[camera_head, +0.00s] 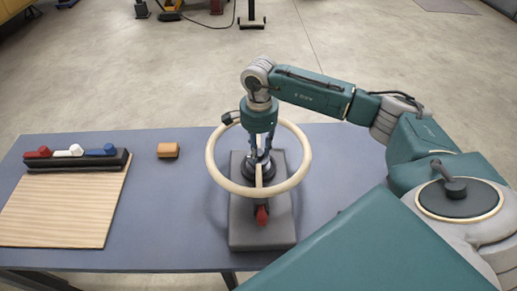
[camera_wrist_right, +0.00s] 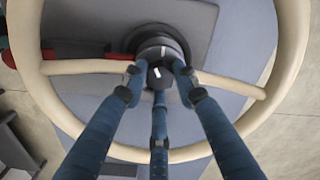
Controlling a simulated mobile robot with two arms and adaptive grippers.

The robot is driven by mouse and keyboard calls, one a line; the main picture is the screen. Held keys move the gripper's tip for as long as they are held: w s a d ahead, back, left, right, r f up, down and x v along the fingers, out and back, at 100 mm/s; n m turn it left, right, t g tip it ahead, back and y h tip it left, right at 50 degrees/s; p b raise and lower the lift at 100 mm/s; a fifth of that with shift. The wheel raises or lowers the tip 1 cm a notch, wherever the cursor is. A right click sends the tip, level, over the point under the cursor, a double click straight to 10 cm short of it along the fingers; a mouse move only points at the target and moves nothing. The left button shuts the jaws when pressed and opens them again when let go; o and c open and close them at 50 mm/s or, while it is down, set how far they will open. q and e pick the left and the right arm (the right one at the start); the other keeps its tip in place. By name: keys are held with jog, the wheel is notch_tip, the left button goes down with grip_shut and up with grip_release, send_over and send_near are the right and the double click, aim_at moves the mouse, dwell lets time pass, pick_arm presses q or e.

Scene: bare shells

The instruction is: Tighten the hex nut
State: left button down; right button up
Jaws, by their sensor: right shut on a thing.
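A cream steering wheel (camera_head: 216,171) with thin spokes sits above a grey block (camera_head: 262,237) on the table. Its rim (camera_wrist_right: 22,40) and dark round hub (camera_wrist_right: 160,42) show in the right wrist view. At the hub's centre is a dark nut (camera_wrist_right: 158,76) with a white mark; its hex sides are too small to make out. My right gripper (camera_head: 261,156) points down through the ring. Its blue fingers (camera_wrist_right: 160,80) are closed around the nut from several sides. In the head view the fingers hide the nut. My left gripper is not in view.
A red-tipped part (camera_head: 262,216) sticks out under the wheel's near side. To the left are a wooden board (camera_head: 62,213), a black holder (camera_head: 76,163) with red, white and blue pieces, and an orange-brown block (camera_head: 168,150).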

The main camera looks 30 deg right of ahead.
aim_at(259, 153)
jog(key=shift+f+m+b, duration=0.2)
jog(key=shift+m+b, duration=0.5)
jog(key=shift+b, duration=0.05)
jog(key=shift+d+r+m+b, duration=0.1)
jog(key=shift+r+m+b, duration=0.2)
jog(key=shift+m, duration=0.4)
jog(key=o, duration=1.1)
jog(key=shift+o, duration=0.2)
notch_tip(259, 153, up, 12)
jog(key=shift+s, duration=0.1)
